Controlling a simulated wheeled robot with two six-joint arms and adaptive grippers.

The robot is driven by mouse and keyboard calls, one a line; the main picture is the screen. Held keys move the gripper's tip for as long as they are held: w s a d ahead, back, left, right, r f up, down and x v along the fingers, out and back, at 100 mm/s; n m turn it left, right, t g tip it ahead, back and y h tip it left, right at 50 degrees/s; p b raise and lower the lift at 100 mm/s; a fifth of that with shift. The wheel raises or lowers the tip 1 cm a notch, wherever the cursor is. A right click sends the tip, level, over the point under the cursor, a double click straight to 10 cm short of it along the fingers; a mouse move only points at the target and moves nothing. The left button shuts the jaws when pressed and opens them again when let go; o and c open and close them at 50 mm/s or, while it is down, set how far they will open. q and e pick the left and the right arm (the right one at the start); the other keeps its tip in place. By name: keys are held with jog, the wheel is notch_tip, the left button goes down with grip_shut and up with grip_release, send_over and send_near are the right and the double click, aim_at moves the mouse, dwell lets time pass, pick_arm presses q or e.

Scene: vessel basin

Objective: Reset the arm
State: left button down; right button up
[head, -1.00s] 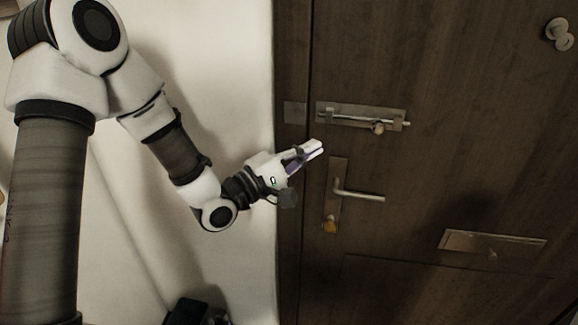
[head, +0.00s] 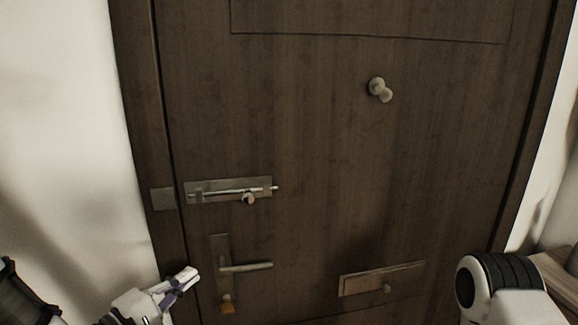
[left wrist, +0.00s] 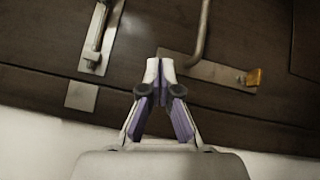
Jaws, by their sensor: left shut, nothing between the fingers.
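My left gripper (head: 186,280) is at the bottom left of the head view, beside the door's left edge and left of the lever handle. It is shut and empty; its fingertips meet in the left wrist view (left wrist: 160,66). The fingers appear apart from the door hardware. Part of my right arm (head: 497,290) shows at the bottom right of the head view. The right gripper is out of view.
A dark wooden door (head: 320,130) fills the view. It carries a slide bolt (head: 228,190), a lever handle (head: 247,267) with an orange-brown piece (head: 227,305) below, a knob (head: 380,90) and a mail-slot plate (head: 382,278). A pale wall (head: 60,120) is on the left.

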pick_arm(q)
jog(key=s+d+f+m+g+y, duration=0.1)
jog(key=s+f+g, duration=0.25)
jog(key=f, duration=0.65)
jog(key=s+d+f+m+g+y, duration=0.1)
jog(key=s+f+g+y, duration=0.2)
jog(key=f, duration=0.6)
jog(key=s+d+f+m+g, duration=0.1)
jog(key=s+f+g, duration=0.3)
jog(key=f, duration=0.6)
jog(key=s+a+f+m+g+y, duration=0.2)
jog(key=s+f+m, duration=0.2)
jog(key=s, duration=0.4)
jog(key=s+a+f+m+g+y, duration=0.3)
jog(key=s+f+m, duration=0.1)
jog(key=s+m, duration=0.3)
jog(key=shift+s+a, duration=0.25)
jog(key=shift+s, duration=0.25)
jog(key=shift+g, duration=0.25)
